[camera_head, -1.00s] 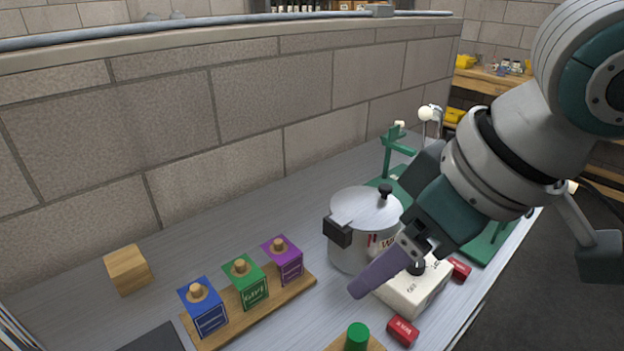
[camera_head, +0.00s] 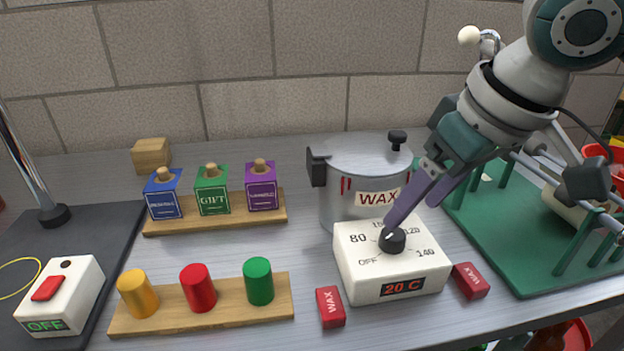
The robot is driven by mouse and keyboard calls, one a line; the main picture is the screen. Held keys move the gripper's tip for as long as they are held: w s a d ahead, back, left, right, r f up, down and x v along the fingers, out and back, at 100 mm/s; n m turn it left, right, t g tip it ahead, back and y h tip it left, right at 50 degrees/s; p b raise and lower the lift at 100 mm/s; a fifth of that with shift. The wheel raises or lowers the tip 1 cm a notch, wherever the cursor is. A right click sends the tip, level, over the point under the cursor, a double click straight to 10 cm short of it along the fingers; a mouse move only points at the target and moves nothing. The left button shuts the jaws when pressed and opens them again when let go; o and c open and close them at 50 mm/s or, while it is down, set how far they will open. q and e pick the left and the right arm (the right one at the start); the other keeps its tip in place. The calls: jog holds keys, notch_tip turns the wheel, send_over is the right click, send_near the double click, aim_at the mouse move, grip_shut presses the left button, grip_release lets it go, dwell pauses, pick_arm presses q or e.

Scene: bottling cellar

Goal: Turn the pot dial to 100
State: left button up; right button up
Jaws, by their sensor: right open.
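The pot dial is a black knob (camera_head: 393,240) on top of a white control box (camera_head: 372,287) in front of the steel WAX pot (camera_head: 340,205). Its face shows OFF, 80, 120 and 140; the mark between 80 and 120 is mostly hidden by my finger. The red display (camera_head: 403,287) reads 20 C. I cannot tell exactly where the knob points. My right gripper (camera_head: 411,214) is open, with purple fingers slanting down over the box. One fingertip is at the back of the knob; whether it touches is unclear. My left gripper is not in view.
Red wax blocks lie left (camera_head: 331,307) and right (camera_head: 471,281) of the box. A green stand (camera_head: 500,225) is at the right. Stamps on a wooden rack (camera_head: 225,221) and coloured cylinders on a board (camera_head: 230,313) are left. A switch box (camera_head: 80,290) is far left.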

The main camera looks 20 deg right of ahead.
aim_at(394, 233)
jog(key=b+x, duration=0.1)
jog(key=x, duration=0.5)
jog(key=shift+f, duration=0.3)
jog(key=shift+c, duration=0.3)
grip_shut()
